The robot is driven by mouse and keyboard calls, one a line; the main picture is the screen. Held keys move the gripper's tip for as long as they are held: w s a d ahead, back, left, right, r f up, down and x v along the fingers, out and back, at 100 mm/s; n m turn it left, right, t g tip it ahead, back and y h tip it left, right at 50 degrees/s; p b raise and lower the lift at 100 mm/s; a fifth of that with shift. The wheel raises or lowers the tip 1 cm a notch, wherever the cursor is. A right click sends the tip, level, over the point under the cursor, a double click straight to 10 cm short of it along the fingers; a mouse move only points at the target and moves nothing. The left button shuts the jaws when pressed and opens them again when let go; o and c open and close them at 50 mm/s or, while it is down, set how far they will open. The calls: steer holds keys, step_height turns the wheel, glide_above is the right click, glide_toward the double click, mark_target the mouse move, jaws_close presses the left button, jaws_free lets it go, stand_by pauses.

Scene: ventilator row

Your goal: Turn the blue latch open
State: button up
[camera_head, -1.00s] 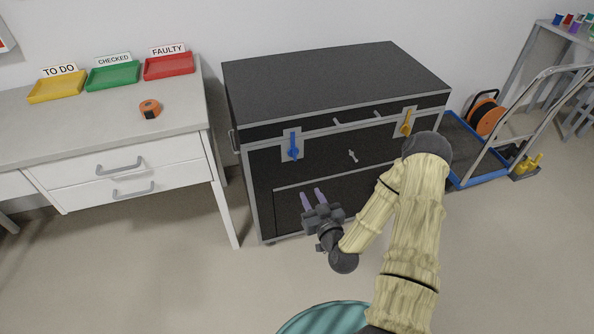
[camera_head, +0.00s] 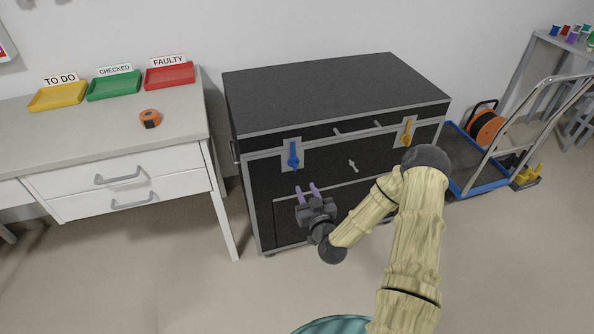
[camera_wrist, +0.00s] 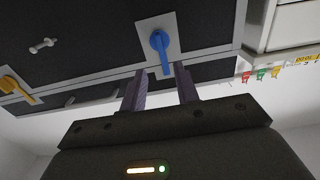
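The blue latch (camera_head: 293,155) is on the left of the black case's (camera_head: 335,88) front, on a light grey plate, its handle upright along the plate. My gripper (camera_head: 308,188) is below the latch and in front of the case, with its two purple fingers apart and nothing between them. In the wrist view, which is upside down, the blue latch (camera_wrist: 161,46) lies beyond the open fingers (camera_wrist: 160,88), in line with the gap between them. I see no contact between fingers and latch.
A yellow latch (camera_head: 407,131) is on the case's right, with a small silver handle (camera_head: 352,166) between. A white desk (camera_head: 130,175) with trays and an orange tape measure (camera_head: 150,118) stands left. A blue-edged trolley (camera_head: 480,188) stands right.

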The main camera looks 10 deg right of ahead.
mark_target(296, 167)
steer(key=w, duration=0.7)
steer(key=w+a+b, duration=0.1)
steer(key=w, duration=0.2)
steer(key=shift+w, duration=0.15)
jaws_close()
